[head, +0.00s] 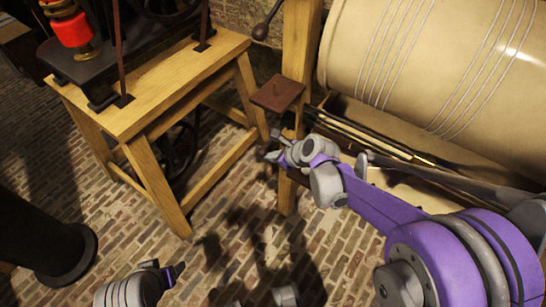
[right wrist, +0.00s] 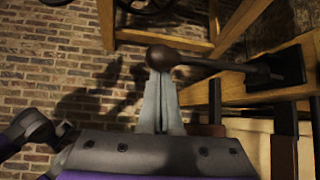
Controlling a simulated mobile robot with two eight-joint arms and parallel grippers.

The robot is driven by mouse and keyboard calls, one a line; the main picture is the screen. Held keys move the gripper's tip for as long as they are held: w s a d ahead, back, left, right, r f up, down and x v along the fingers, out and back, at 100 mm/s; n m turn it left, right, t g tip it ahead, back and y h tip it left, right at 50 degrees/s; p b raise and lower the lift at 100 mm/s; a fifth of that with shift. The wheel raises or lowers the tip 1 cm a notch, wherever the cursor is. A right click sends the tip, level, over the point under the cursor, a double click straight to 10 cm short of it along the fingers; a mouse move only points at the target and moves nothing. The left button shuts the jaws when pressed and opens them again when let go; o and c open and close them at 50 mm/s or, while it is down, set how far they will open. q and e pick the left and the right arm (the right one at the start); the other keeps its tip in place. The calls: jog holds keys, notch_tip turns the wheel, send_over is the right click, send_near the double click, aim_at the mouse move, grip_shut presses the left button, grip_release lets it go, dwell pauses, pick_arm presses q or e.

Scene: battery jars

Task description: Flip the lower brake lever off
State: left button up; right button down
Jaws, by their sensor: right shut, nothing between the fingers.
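In the right wrist view a dark lever with a round knob (right wrist: 160,57) runs right to a black bracket (right wrist: 290,66) on a wooden frame. It lies nearly level. My right gripper (right wrist: 162,80) is shut and empty, its tips overlapping the knob's lower side; I cannot tell whether they touch. In the head view my right gripper (head: 272,152) is beside the wooden post (head: 296,60), below a brown plate. The lower lever is not clear there. An upper lever with a dark knob (head: 261,32) shows left of the post. My left gripper (head: 174,273) is low in the head view, its jaw unclear.
A wooden bench (head: 150,95) with a machine and a red part (head: 70,30) stands at the left. The square brown plate (head: 277,93) juts from the post. A large cream drum (head: 430,60) fills the upper right.

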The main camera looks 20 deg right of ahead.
notch_tip(320, 180, up, 4)
jog(key=shift+w+d+f+m+g+y+p, duration=0.15)
jog(key=shift+f+m+g+y+p, duration=0.1)
jog(key=shift+m+g+y+p, duration=0.5)
jog(key=shift+w+d+r+y, duration=0.1)
jog(key=shift+r+y, duration=0.55)
jog(key=shift+r, duration=0.05)
pick_arm(q)
jog(key=shift+r+p, duration=0.45)
jog(key=shift+r, duration=1.1)
pick_arm(e)
jog(key=shift+w+d+r+g, duration=0.1)
jog(key=shift+d+r+g, duration=0.1)
jog(key=shift+r, duration=0.35)
jog(key=shift+w+d+r+g, duration=0.1)
jog(key=shift+r+g, duration=0.05)
jog(key=shift+r, duration=0.4)
pick_arm(q)
jog(key=shift+w, duration=0.1)
pick_arm(e)
jog(key=shift+r, duration=0.1)
